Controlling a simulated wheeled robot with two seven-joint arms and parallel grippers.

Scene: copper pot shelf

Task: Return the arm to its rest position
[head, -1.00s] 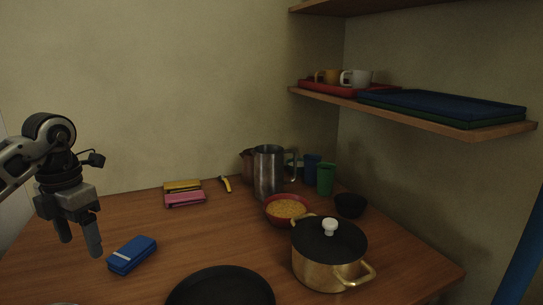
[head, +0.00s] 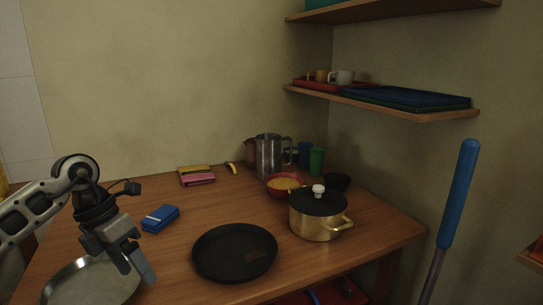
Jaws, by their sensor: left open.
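My left gripper (head: 137,263) shows at the lower left of the head view, open and empty. Its fingers point down, over or near the right edge of a shiny metal pan (head: 92,284) at the table's near left; I cannot tell the height between them. The left arm comes in from the left edge. A blue case (head: 160,218) lies just behind the gripper. My right gripper is not in view.
On the wooden table (head: 170,270) stand a black pan (head: 235,252), a brass pot (head: 316,222) with black lid, a red bowl (head: 284,185) and a metal pitcher (head: 268,157). Wall shelves (head: 440,115) hang at right. A blue-handled pole (head: 459,195) stands right of the table.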

